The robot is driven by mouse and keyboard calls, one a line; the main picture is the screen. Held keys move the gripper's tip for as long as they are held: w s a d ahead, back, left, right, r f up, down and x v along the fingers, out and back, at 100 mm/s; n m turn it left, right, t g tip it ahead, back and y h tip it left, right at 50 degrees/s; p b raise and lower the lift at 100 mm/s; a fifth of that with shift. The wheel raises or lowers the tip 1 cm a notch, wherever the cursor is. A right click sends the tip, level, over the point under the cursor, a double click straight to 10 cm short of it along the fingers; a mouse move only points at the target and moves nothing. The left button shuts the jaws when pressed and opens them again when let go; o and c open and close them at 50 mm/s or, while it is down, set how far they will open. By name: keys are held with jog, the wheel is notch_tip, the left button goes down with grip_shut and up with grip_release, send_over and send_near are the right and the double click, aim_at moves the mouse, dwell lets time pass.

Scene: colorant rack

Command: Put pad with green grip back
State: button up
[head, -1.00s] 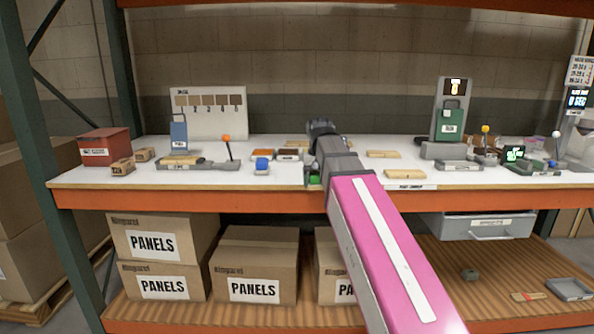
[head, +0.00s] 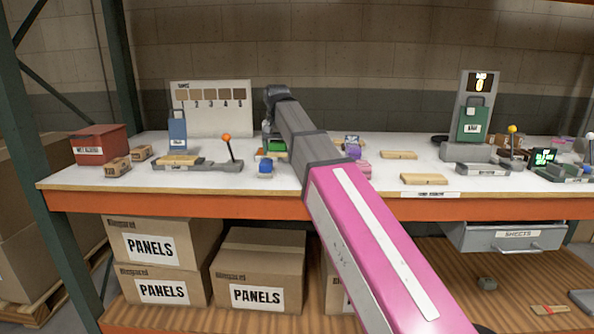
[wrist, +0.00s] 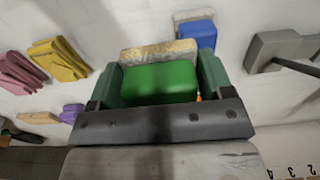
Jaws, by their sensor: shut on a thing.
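The pad with the green grip (wrist: 160,82) is between the two dark green jaws of my gripper (wrist: 158,78) in the wrist view. The gripper is shut on it. A pale, speckled pad face shows beyond the green grip. In the head view, the green grip (head: 277,146) shows beside my arm, over the white bench. I cannot tell whether the pad touches the bench. A pad with a blue grip (wrist: 196,36) stands apart, just beyond the held pad; it also shows in the head view (head: 265,168). A pad with a purple grip (head: 352,151) is right of my arm.
A lever base with an orange knob (head: 227,136) stands left of the blue pad. A numbered sample board (head: 213,122) stands at the back. Folded yellow (wrist: 58,60) and pink cloth-like items (wrist: 22,72) lie left in the wrist view. Wooden blocks (head: 424,179) lie right.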

jog(key=d+f, duration=0.1)
jog(key=d, duration=0.1)
jog(key=w+d+f, duration=0.1)
jog(key=d, duration=0.1)
jog(key=d+f, duration=0.2)
jog(key=shift+w+d+f, duration=0.1)
jog(key=shift+w+d, duration=0.15)
jog(key=shift+w, duration=0.1)
jog(key=shift+f, duration=1.9)
jog(key=o, duration=0.9)
jog(key=shift+f, duration=0.15)
notch_tip(320, 180, up, 12)
jog(key=shift+s, duration=0.1)
